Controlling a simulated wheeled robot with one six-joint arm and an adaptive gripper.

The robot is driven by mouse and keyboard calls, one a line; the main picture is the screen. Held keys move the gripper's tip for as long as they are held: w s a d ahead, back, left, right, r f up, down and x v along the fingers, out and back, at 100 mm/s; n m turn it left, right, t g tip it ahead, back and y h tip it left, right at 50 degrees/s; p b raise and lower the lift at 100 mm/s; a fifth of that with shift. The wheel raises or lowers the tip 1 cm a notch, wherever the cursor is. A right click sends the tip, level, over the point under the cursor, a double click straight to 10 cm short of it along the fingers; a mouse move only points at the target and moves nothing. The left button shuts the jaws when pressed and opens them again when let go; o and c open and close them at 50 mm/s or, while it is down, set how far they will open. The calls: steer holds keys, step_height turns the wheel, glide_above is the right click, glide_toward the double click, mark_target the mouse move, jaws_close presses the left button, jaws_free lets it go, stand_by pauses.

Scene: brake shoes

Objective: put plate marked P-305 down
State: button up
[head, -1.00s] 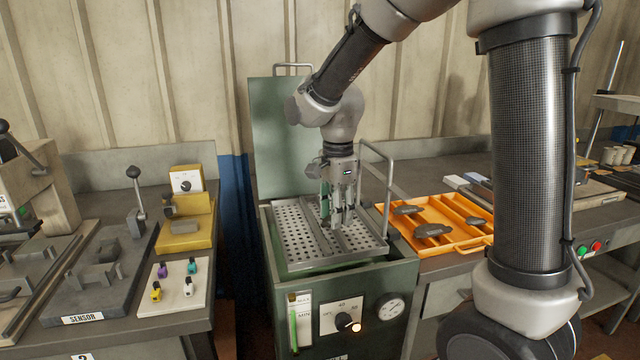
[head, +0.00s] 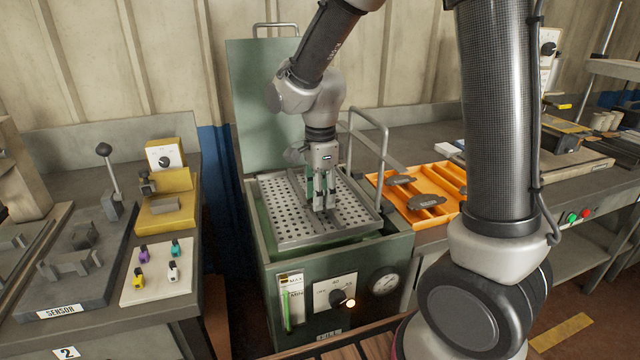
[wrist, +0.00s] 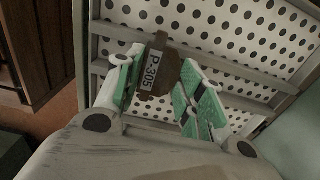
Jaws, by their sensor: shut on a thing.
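The plate marked P-305 (wrist: 156,66) is a dark brown piece with a white label. In the wrist view it sits between the two green-padded fingers of my gripper (head: 321,206), which is shut on it. In the head view the gripper points down over the perforated metal tray (head: 277,228) of the green cabinet, and the plate cannot be made out there. The wrist view shows the perforated tray (wrist: 240,22) behind the plate. I cannot tell whether the plate touches the tray.
The green cabinet's lid (head: 268,100) stands open behind the tray. A metal rail (head: 384,150) rises at its right. An orange tray (head: 384,193) with dark plates lies to the right. A sensor fixture (head: 70,270) and yellow stand (head: 170,203) are left. The tray's left side is clear.

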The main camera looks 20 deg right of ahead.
steer(key=shift+f, duration=0.8)
stand_by(0.8)
steer(key=o, duration=1.2)
steer(key=shift+c, duration=0.2)
steer(key=shift+o, duration=0.4)
steer(key=shift+o, duration=1.2)
steer(key=shift+r, duration=0.15)
steer(key=shift+r, duration=1.85)
steer(key=shift+s, duration=0.1)
